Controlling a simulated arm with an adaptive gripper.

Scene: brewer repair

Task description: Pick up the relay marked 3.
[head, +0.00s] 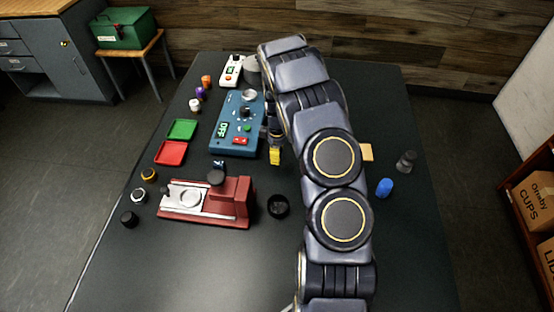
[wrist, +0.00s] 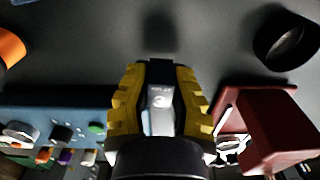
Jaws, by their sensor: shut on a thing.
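My gripper (wrist: 160,95) has yellow fingers shut on a small relay (wrist: 160,120), a pale block with a dark end. Its grey face bears a curved mark and small print, too small for me to read surely as a 3. In the head view my gripper (head: 275,156) is just right of the blue test panel (head: 222,143), over the dark table, and the relay is hidden there. Another small blue part (head: 218,165) with a white mark lies by the panel's near end; its number is not legible.
The red machine (head: 243,210) stands in front of the panel; a black ring (head: 278,206) is at its right. Green (head: 183,130) and red (head: 172,153) trays lie left. A blue cylinder (head: 384,187) and a dark knob (head: 406,162) stand right. The table's near part is clear.

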